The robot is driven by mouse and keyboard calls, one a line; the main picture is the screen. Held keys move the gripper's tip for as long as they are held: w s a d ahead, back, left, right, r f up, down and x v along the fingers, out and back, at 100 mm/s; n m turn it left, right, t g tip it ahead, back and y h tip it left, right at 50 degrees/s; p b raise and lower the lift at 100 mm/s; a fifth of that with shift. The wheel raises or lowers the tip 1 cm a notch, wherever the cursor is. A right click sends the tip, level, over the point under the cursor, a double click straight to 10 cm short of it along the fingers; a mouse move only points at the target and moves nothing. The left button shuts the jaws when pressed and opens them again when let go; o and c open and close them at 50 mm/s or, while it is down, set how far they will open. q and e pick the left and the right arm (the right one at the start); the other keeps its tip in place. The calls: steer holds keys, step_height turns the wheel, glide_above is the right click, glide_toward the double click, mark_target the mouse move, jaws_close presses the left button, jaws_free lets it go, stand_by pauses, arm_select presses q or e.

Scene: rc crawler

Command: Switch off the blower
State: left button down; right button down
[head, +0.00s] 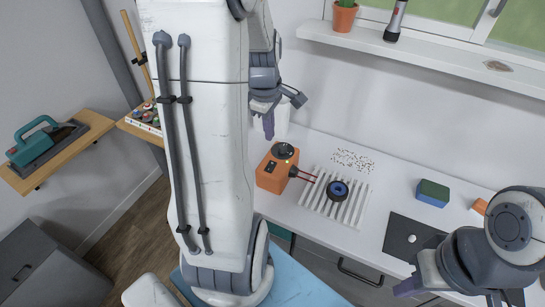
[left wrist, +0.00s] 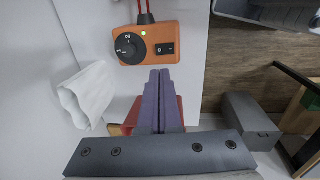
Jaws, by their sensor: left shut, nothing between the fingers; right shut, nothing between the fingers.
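An orange control box (head: 271,175) stands on the white counter. It has a dark round knob (left wrist: 129,46), a lit green lamp (left wrist: 143,33) and a black rocker switch (left wrist: 166,49) marked 0 and a dash. Red leads run from it to a round black and blue unit (head: 338,189) on a white slatted rack. My left gripper (head: 268,132) is shut and empty above and behind the box; in the left wrist view its purple fingertips (left wrist: 160,74) point towards the switch side. I cannot tell the exact gap. My right gripper (head: 408,287) is shut and empty at the lower right.
A dark mat (head: 402,232), a green and blue block (head: 432,193) and a small orange item (head: 480,206) lie to the right on the counter. In the left wrist view a crumpled white object (left wrist: 85,95) is left of my fingers. A teal tool (head: 33,140) rests on a side shelf.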

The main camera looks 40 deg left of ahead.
mark_target(273, 163)
arm_select(q)
steer(key=f, duration=0.4)
steer(key=w+f, duration=0.1)
steer(key=f, duration=0.3)
steer(key=f+p, duration=0.1)
steer(key=f, duration=0.2)
steer(key=shift+w+a+f, duration=0.2)
steer(key=shift+f, duration=0.2)
arm_select(e)
steer(key=shift+r, duration=0.5)
